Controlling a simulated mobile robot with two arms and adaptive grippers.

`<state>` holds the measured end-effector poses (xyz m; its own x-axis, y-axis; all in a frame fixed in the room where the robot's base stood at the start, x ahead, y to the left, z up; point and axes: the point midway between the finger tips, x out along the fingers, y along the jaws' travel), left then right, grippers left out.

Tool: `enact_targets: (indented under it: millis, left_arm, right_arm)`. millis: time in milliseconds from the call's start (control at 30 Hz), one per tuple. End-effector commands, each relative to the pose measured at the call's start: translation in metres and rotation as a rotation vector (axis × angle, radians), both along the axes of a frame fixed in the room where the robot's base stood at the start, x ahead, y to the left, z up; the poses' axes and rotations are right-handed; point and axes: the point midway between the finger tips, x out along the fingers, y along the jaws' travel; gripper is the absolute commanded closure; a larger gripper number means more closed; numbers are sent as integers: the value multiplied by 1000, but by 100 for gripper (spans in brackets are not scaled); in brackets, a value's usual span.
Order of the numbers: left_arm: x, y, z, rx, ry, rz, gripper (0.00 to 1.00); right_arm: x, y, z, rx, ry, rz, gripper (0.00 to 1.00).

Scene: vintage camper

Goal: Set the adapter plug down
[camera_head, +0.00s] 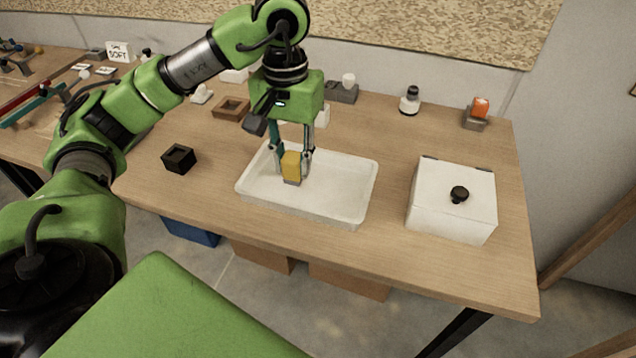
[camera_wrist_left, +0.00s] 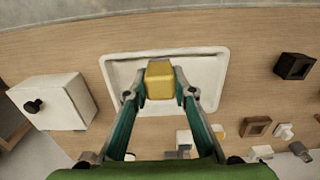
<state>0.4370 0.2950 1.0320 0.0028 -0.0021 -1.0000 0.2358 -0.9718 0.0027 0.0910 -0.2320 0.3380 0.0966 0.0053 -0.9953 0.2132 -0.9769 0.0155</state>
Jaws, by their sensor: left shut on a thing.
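The adapter plug, a yellow block with a grey lower end (camera_head: 291,165), is between the fingers of my left gripper (camera_head: 292,168). The gripper is shut on it and points down over the white tray (camera_head: 350,211). In the left wrist view the yellow block (camera_wrist_left: 159,82) shows between the two fingertips, with the tray (camera_wrist_left: 212,70) behind it. I cannot tell whether its lower end touches the tray floor. My right gripper is not in view.
A white box with a black knob (camera_head: 452,205) stands right of the tray. A small black open box (camera_head: 179,158) is to the left. A brown holder (camera_head: 231,108), a black-topped white item (camera_head: 410,100) and an orange item in a grey holder (camera_head: 478,111) stand behind. Bare wood surrounds the tray.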

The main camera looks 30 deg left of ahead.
Motion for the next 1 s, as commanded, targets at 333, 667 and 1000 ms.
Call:
enact_targets:
  millis: [333,667,1000]
  left_arm:
    - [82,4,-35,-1,8,0,100]
    - [119,7,-84,0,2,-2,100]
    - [125,8,-115,1,5,-2,100]
  right_arm:
    - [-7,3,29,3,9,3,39]
    - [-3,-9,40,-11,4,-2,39]
    - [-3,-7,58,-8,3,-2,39]
